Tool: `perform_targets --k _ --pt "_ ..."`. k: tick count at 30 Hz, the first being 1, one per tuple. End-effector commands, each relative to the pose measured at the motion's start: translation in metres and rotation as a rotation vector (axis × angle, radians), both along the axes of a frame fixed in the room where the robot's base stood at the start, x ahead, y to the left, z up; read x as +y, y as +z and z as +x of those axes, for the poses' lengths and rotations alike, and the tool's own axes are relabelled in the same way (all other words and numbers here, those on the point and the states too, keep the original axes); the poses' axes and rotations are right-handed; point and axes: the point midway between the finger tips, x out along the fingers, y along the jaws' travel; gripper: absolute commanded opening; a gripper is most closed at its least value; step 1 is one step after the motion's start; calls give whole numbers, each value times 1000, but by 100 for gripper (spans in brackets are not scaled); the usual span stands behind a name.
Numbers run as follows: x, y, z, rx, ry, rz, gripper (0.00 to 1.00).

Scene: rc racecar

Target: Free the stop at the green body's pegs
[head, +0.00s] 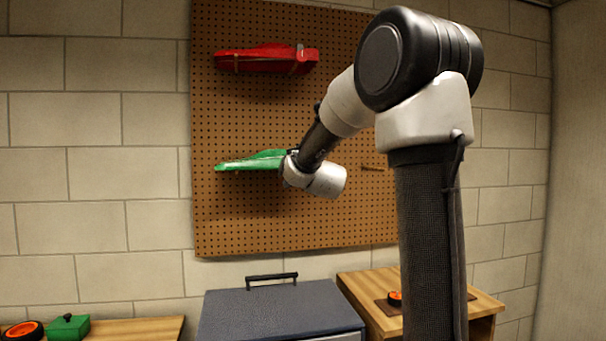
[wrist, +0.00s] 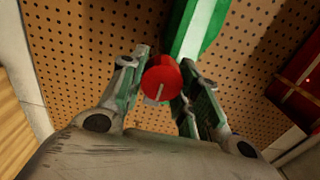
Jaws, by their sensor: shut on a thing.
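The green body (head: 250,162) hangs on the pegboard below the red body. It also shows in the wrist view (wrist: 196,35), beyond the fingers. The stop (wrist: 160,80) is a round red knob with a pale slot or lever on its face. My gripper (wrist: 162,76) is shut on the stop, with one finger on each side of it. In the head view my gripper (head: 289,160) is at the right end of the green body, and the wrist hides that end. The pegs under the green body are hidden, and I cannot tell whether the stop still touches them.
The red body (head: 268,59) hangs higher on the pegboard (head: 230,215). An empty peg (head: 372,168) sticks out to the right. Below are a dark chest (head: 270,310) with a handle, a wooden bench (head: 140,328) and a wooden stand (head: 370,290) holding a wheel (head: 395,298).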

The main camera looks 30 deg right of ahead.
Motion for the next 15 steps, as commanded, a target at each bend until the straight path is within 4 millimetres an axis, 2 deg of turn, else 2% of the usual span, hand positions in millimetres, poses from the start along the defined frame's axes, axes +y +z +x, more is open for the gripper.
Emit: perform_targets --k 9,10,13,15 --pt "0 -2 0 3 -1 3 8" --pt "0 -2 0 3 -1 3 37" --pt "0 -2 0 3 -1 2 54" --pt "0 -1 0 2 -1 2 54"
